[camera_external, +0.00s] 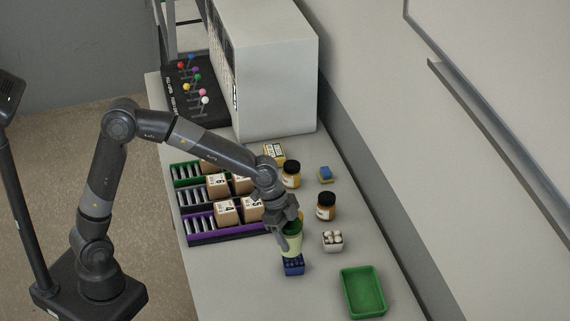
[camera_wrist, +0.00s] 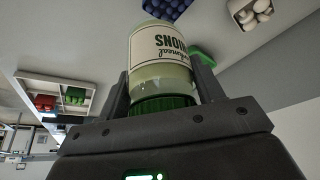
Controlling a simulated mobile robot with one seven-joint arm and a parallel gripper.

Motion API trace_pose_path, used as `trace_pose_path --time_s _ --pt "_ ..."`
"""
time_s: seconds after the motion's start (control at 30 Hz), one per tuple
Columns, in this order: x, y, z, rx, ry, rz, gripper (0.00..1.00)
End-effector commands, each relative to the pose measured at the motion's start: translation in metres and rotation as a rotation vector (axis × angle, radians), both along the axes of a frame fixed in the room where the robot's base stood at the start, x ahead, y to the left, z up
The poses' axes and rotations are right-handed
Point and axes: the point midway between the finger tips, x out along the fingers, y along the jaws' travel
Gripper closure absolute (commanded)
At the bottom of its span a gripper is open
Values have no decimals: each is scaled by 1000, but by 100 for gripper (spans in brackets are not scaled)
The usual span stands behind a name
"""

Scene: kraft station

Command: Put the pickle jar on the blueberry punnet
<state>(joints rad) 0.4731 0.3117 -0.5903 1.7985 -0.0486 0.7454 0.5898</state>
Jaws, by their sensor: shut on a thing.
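My gripper (camera_external: 289,222) points down and is shut on a pale green jar (camera_external: 292,243). The blueberry punnet (camera_external: 293,266), small and dark blue, sits on the counter just below the jar in the external view. It also shows at the top of the wrist view (camera_wrist: 167,8). I cannot tell whether the jar touches the punnet.
A white punnet of pale round things (camera_external: 333,242) stands right of the jar. A green tray (camera_external: 363,293) lies at the front right. Two black-lidded jars (camera_external: 326,207) (camera_external: 291,175) stand behind. Racks with boxes (camera_external: 223,229) are at left.

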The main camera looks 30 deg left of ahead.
Motion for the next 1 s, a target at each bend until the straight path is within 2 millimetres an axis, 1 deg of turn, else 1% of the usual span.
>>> trace_pose_path --time_s 0.03,0.1,0.23,0.37,0.5,0.6,0.97,1.0 --pt "9 1 -5 -1 2 1 78" --pt "18 2 -10 -1 1 2 78" --pt "26 2 -15 -1 0 0 78" --pt "27 3 -23 -1 0 0 78" --pt "27 3 -44 1 2 -1 78" --pt "26 2 -54 -1 1 -1 78" --pt "27 2 -59 -1 0 0 78" --pt "27 3 -59 0 0 0 37"
